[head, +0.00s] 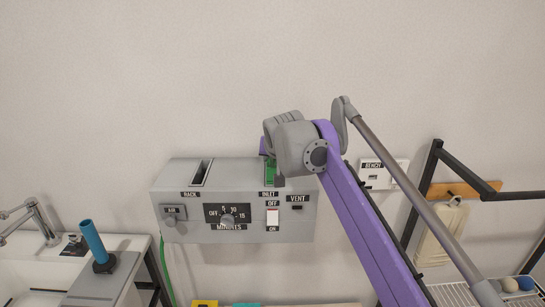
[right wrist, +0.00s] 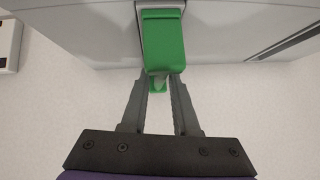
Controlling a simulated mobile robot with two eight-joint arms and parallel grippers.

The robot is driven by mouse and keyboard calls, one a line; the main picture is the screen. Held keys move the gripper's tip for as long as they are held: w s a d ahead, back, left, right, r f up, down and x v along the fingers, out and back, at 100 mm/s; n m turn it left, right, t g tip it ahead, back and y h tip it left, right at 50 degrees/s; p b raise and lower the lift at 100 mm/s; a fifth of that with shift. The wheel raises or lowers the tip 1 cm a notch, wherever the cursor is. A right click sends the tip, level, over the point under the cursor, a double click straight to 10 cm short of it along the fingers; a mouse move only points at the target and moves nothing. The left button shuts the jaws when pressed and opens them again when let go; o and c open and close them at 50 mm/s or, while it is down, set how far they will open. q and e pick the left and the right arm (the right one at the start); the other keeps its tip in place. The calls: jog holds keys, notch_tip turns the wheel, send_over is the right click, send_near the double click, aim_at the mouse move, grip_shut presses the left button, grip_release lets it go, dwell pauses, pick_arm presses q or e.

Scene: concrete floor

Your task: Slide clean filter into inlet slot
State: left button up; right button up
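The green filter (head: 271,172) stands at the inlet slot (head: 281,182), on the top right of the grey box (head: 170,230). In the right wrist view the filter (right wrist: 163,45) sits in line with the slot opening, with part of it sticking out; how deep it sits is hidden. My right gripper (right wrist: 160,86) has its two fingers close on both sides of the filter's narrow green grip and appears shut on it. In the head view my grey wrist and purple arm hide the fingers and part of the slot. My left gripper is not in view.
The rack slot (head: 201,173) on the box's left looks empty. The box front has a dial (head: 228,219), an air knob (head: 174,214) and a white switch (head: 272,217). A blue cylinder (head: 93,243) stands left. A white bench panel (head: 383,174) hangs right.

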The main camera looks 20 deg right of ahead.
jog(key=shift+o, duration=1.4)
jog(key=shift+r, duration=0.1)
jog(key=v, duration=1)
jog(key=shift+s, duration=0.3)
jog(key=shift+r, duration=0.15)
jog(key=s+a+f+n+g, duration=0.1)
jog(key=s+f+n+g, duration=0.1)
jog(key=s+f, duration=1.3)
jog(key=s+f+n+g+y, duration=0.1)
jog(key=s+f+n+g, duration=0.1)
jog(key=s+f, duration=1.3)
notch_tip(320, 180, down, 8)
jog(key=shift+a+f+y, duration=0.1)
jog(key=shift+a+y, duration=0.2)
jog(key=shift+a, duration=0.1)
